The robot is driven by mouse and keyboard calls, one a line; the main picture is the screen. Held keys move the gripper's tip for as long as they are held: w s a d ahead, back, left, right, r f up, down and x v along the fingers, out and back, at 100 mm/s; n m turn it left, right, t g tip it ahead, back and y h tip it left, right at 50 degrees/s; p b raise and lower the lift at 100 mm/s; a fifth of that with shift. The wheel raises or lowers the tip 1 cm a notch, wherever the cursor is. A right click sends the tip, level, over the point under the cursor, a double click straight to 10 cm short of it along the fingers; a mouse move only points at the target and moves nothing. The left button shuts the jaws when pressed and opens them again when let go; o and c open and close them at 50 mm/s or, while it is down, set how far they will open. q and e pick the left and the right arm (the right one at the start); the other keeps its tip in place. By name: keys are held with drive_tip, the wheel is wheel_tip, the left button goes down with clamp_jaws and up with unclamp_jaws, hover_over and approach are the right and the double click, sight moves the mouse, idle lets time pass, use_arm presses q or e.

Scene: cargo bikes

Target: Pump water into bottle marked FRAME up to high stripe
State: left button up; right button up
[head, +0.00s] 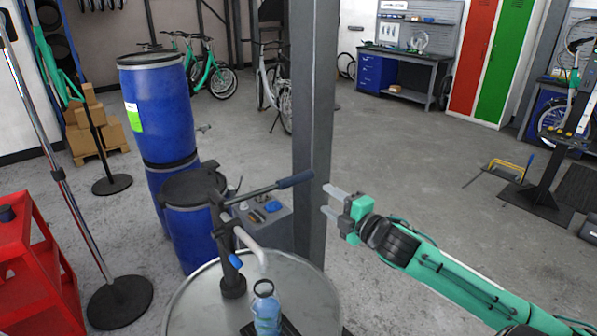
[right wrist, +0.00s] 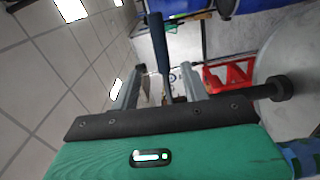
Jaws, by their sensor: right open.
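A hand pump (head: 228,252) stands on a metal drum (head: 310,292), its pale spout (head: 252,246) bent down over a clear bluish bottle (head: 267,312). The bottle stands upright on a dark pad at the bottom edge; I cannot read a mark, stripe or water level. The pump lever slants up right to its dark blue grip (head: 295,180). My right gripper (head: 328,200) is open and empty, just right of the grip's end. In the right wrist view the grip (right wrist: 158,42) shows between the open fingers (right wrist: 163,70), apparently beyond their tips. My left gripper is out of view.
A grey post (head: 312,100) rises behind the lever, close to my right gripper. Blue barrels (head: 160,110) stand behind the pump, and a red cart (head: 30,265) is at left.

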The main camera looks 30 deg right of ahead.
sight(300, 180)
drive_tip(key=w+p, duration=0.1)
drive_tip(key=w, duration=0.2)
drive_tip(key=w+p, duration=0.1)
drive_tip(key=w, duration=0.3)
drive_tip(key=w+a+p, duration=0.1)
drive_tip(key=w, duration=0.3)
drive_tip(key=shift+w+r+p, duration=0.15)
drive_tip(key=shift+w+p, duration=0.1)
drive_tip(key=shift+p, duration=0.1)
drive_tip(key=shift+w, duration=1.05)
